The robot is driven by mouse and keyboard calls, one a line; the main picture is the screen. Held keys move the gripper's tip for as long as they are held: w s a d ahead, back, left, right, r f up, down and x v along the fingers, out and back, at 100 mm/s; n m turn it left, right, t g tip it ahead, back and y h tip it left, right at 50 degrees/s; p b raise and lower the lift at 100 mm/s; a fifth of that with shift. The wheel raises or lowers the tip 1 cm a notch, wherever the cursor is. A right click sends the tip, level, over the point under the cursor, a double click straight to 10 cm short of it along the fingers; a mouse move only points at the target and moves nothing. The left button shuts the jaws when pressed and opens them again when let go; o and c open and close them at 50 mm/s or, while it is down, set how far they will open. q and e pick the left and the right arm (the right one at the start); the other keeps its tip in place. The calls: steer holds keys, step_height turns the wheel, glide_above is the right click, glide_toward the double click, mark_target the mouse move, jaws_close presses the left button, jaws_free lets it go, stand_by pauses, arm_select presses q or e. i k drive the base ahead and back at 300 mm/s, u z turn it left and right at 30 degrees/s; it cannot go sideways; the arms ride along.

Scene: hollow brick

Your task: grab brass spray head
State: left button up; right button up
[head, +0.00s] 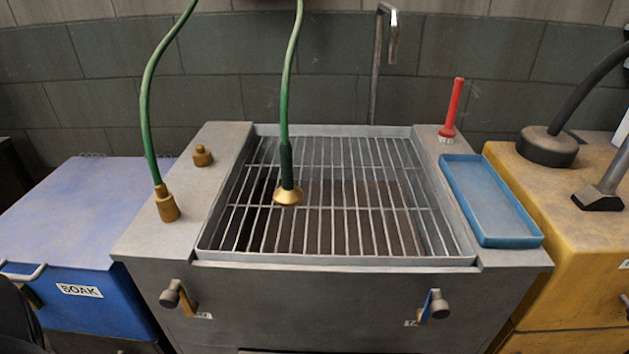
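The brass spray head (288,196) is a flared, downward-facing nozzle below a dark green grip. It hangs from a green hose (290,85) in front of the metal grate (345,256) of a grey sink unit. I cannot tell how far above the grate it is. Neither of my grippers can be made out in the head view, and nothing touches the spray head.
A second green hose (146,100) ends in a brass fitting (167,205) on the left ledge, near a brass knob (203,156). A red-handled tool (454,103) and blue tray (490,205) are on the right. A blue SOAK box (80,215) and yellow box (560,220) flank the sink.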

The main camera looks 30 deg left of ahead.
mark_target(289, 195)
steer(key=u, duration=1.7)
